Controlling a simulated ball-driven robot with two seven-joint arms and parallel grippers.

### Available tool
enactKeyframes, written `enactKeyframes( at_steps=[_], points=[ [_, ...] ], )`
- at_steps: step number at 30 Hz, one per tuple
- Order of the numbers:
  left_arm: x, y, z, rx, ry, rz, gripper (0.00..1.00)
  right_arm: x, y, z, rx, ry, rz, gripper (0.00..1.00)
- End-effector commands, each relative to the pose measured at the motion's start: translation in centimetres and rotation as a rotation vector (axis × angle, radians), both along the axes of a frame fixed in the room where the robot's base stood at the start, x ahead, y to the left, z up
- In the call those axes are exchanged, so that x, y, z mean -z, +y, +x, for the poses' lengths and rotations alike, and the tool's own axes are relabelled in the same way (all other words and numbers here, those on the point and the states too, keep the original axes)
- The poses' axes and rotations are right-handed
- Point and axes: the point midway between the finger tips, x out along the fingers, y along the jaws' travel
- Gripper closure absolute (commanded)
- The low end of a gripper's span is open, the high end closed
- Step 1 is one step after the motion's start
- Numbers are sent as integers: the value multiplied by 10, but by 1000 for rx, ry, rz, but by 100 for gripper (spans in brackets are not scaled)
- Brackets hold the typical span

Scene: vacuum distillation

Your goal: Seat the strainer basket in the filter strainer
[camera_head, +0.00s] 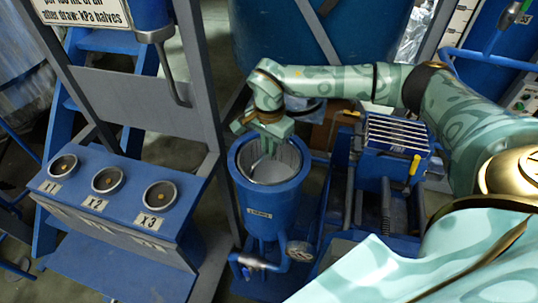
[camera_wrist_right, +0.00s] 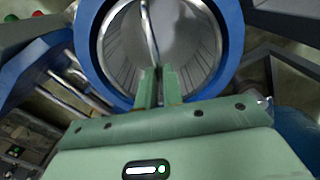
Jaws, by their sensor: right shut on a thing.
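The filter strainer (camera_head: 265,207) is an upright blue cylinder with an open round top, in the middle of the head view. Its blue rim (camera_wrist_right: 237,32) also shows in the wrist view. The strainer basket (camera_head: 292,156) is a grey metal cup within the strainer's mouth; its slotted inner wall (camera_wrist_right: 190,40) shows in the wrist view. My right gripper (camera_head: 268,150) points down into the mouth from above. In the wrist view its fingers (camera_wrist_right: 158,75) are shut on the basket's thin bail handle. Whether the basket rests on its seat is hidden. My left gripper is out of view.
A blue console (camera_head: 120,190) with several round sockets stands at the left, beside a grey frame post (camera_head: 192,75). A pressure gauge (camera_head: 301,251) and valve pipe sit low on the strainer. A blue ribbed unit (camera_head: 395,145) stands close on the right.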

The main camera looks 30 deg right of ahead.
Motion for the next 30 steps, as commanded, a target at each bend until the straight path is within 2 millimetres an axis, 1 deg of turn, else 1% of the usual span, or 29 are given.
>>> enactKeyframes(
  at_steps=[6,17,18,19,20,27,30],
  points=[
    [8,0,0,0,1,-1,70,33,0,-1,0,3,0,100],
    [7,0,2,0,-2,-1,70,36,0,0,0,1,0,100],
    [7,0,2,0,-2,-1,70,37,0,-1,0,3,-1,83],
    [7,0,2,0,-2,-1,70,37,0,-1,0,3,-1,75],
    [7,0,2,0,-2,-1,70,36,0,-1,0,3,-1,70],
    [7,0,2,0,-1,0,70,36,0,-1,0,3,-1,70],
    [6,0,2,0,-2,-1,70,31,0,0,0,1,0,70]
  ],
)
